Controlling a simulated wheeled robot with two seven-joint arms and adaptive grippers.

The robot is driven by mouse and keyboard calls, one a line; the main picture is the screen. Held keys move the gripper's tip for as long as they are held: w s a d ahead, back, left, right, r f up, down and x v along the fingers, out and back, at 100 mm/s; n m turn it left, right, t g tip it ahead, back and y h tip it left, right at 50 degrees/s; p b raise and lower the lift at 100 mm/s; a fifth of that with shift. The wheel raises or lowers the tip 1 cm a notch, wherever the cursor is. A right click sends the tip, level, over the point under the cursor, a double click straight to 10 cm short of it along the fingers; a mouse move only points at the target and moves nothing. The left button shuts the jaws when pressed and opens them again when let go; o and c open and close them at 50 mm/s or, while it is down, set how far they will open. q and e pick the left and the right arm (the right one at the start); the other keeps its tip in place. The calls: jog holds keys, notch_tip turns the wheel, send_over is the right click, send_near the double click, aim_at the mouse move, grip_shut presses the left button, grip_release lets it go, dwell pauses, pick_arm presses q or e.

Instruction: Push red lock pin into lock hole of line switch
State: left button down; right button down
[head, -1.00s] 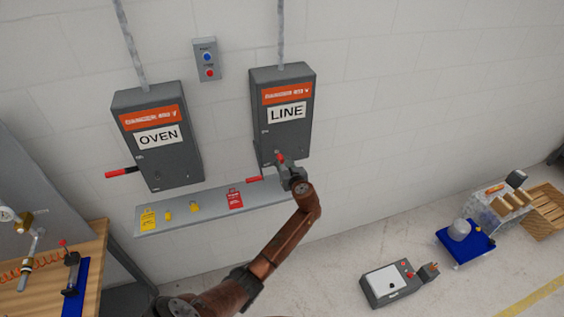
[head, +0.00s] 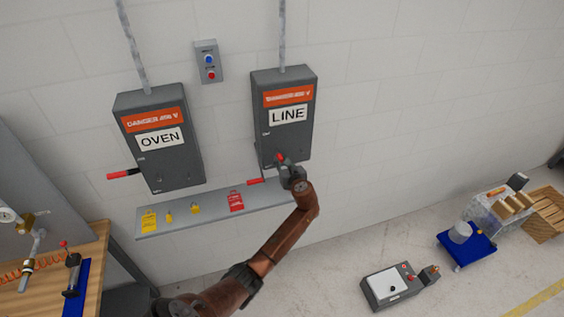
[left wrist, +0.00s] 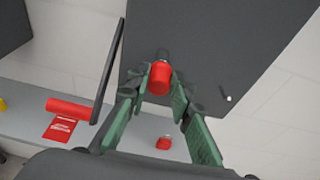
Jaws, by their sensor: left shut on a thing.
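The line switch (head: 286,130) is a dark grey wall box with an orange danger label and a LINE sign. Its red-gripped lever (head: 262,181) points down-left at the lower left side; it also shows in the left wrist view (left wrist: 72,110). My left gripper (head: 284,164) is at the lower front of the box. In the left wrist view its green-padded fingers (left wrist: 160,92) are shut on the red lock pin (left wrist: 160,77). The pin's far end meets a dark round part on the box face; how deep it sits cannot be told. My right gripper is not in view.
A grey shelf (head: 215,207) below holds a red tag (head: 236,200), a yellow tag (head: 149,220) and yellow locks. The OVEN switch (head: 160,145) hangs left. A button box (head: 208,62) is between them above. Floor at the right holds a grey control box (head: 392,288).

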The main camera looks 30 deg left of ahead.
aim_at(281, 162)
pick_arm(q)
jog(key=shift+w+a, duration=0.35)
jog(key=c, duration=1.6)
grip_release()
jog(key=shift+s+d+p, duration=0.95)
jog(key=shift+d+p, duration=0.1)
jog(key=shift+p, duration=0.05)
jog(key=shift+s+d+p, duration=0.6)
jog(key=shift+s+d, duration=0.15)
jog(key=shift+d, duration=0.15)
jog(key=shift+s+d, duration=0.3)
jog(key=shift+d, duration=0.1)
